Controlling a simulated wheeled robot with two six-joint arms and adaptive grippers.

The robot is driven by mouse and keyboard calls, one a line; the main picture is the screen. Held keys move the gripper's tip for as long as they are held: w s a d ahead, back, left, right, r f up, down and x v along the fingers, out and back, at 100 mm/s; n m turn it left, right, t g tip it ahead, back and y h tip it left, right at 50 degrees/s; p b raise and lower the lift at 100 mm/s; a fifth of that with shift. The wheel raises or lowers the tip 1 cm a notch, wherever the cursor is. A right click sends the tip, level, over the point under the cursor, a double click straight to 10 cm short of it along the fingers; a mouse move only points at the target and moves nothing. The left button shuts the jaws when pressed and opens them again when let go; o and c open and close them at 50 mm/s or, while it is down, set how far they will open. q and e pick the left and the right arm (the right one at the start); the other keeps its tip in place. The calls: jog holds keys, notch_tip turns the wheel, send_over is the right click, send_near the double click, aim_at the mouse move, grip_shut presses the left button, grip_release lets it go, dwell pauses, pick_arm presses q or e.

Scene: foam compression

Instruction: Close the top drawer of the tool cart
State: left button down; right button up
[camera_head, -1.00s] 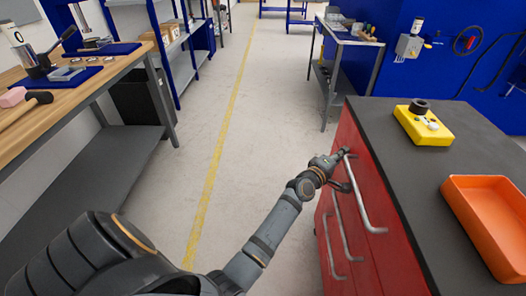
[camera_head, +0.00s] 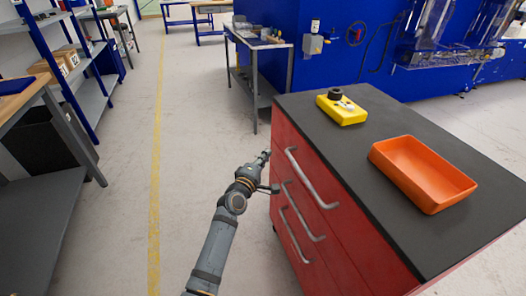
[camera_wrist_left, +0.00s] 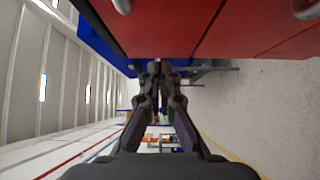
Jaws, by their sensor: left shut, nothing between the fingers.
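The red tool cart (camera_head: 345,255) with a dark top stands right of centre in the head view. Its top drawer (camera_head: 305,152) has a grey bar handle (camera_head: 311,180), and its front looks about flush with the fronts below; a small gap cannot be told. My left gripper (camera_head: 265,156) is shut and empty, beside the cart's front near the far end of the top handle. It seems apart from the handle. In the left wrist view the closed fingers (camera_wrist_left: 158,68) lie just below the red drawer fronts (camera_wrist_left: 165,25). My right gripper is out of view.
A yellow box (camera_head: 342,110) with a dark ring and an orange tray (camera_head: 423,175) rest on the cart top. A grey metal table (camera_head: 262,75) stands behind. Shelves and a workbench (camera_head: 35,195) line the left. The floor between, with a yellow line (camera_head: 155,180), is clear.

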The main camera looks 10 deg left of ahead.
pick_arm(q)
jog(key=shift+s, duration=3.05)
jog(key=s+a+f+m+g+y, duration=0.1)
jog(key=s+f+m+g, duration=0.25)
jog(key=f, duration=1.15)
jog(key=s+a+f+m+g+y, duration=0.1)
jog(key=s+a+f+m+g, duration=0.3)
jog(key=f, duration=1)
jog(key=s+f+m+g, duration=0.2)
jog(key=s+f, duration=0.8)
jog(key=f, duration=0.2)
jog(key=s+a+f+m+g+y, duration=0.1)
jog(key=s+a+f+m+g, duration=0.1)
jog(key=s+f, duration=0.5)
jog(key=s+a+f+m+g, duration=0.2)
jog(key=s+a+g, duration=0.1)
jog(key=s, duration=0.9)
jog(key=s+a+f+m+g+y, duration=0.1)
jog(key=s+a+f+m+g, duration=0.15)
jog(key=s+f, duration=0.45)
jog(key=s+r+p, duration=0.2)
jog(key=r+p, duration=0.5)
jog(key=s+r+p, duration=0.3)
jog(key=r+p, duration=0.4)
jog(key=r, duration=0.1)
jog(key=shift+d+r, duration=0.15)
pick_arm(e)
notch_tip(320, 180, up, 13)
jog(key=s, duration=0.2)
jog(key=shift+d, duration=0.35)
